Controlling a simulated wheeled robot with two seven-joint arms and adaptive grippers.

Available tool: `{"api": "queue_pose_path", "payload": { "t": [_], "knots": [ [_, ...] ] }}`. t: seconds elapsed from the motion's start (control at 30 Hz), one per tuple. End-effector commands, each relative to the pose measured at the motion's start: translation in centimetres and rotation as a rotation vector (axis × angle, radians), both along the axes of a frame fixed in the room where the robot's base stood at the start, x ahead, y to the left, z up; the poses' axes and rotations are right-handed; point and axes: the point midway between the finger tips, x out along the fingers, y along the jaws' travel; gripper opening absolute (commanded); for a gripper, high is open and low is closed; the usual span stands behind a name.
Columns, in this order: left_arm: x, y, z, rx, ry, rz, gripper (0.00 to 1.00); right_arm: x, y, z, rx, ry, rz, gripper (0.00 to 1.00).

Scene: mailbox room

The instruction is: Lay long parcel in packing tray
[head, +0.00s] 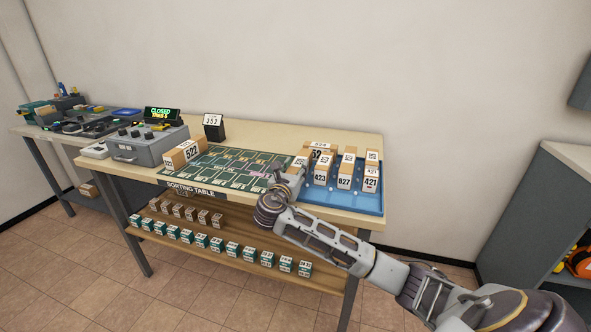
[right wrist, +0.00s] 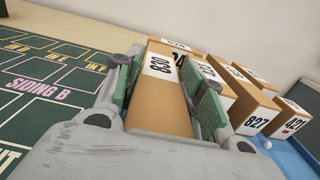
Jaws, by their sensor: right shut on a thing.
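My right gripper (head: 291,176) is at the left edge of the blue tray (head: 345,201). In the right wrist view its green-padded fingers (right wrist: 160,88) are shut on a brown cardboard parcel (right wrist: 168,107) with a white label reading 830. The parcel runs away from the gripper. In the head view it is mostly hidden by the gripper, and I cannot tell whether it touches the tray floor. Several upright numbered parcels stand in the tray, among them 423 (head: 321,173), 827 (head: 345,176) and 421 (head: 371,179). My left gripper is not in view.
A green sorting mat (head: 222,166) covers the table middle. A long box marked 522 (head: 184,153) lies at its left, near a grey machine (head: 147,146) and a number stand (head: 214,127). The shelf below (head: 180,228) holds rows of small boxes.

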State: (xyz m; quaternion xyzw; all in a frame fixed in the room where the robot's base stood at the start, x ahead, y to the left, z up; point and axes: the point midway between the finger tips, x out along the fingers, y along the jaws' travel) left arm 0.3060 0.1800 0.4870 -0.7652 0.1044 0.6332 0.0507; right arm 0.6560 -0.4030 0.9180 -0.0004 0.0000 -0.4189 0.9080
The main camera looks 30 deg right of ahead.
Motion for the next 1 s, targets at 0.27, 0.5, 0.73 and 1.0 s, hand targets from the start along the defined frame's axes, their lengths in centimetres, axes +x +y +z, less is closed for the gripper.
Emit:
{"api": "queue_pose_path", "payload": {
  "t": [0.27,0.5,0.73,1.0],
  "knots": [
    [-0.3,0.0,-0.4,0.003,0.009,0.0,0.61,0.0,0.0,-0.1,0.001,0.001,0.0,0.61],
    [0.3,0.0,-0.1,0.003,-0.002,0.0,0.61,0.0,0.0,-0.1,0.001,0.001,0.0,0.61],
    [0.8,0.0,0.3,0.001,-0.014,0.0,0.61,-0.1,0.2,0.0,0.001,0.001,0.001,0.61],
    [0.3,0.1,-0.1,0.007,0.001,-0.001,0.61,-1.9,2.4,0.1,0.002,0.001,0.004,0.61]
  ]
}}
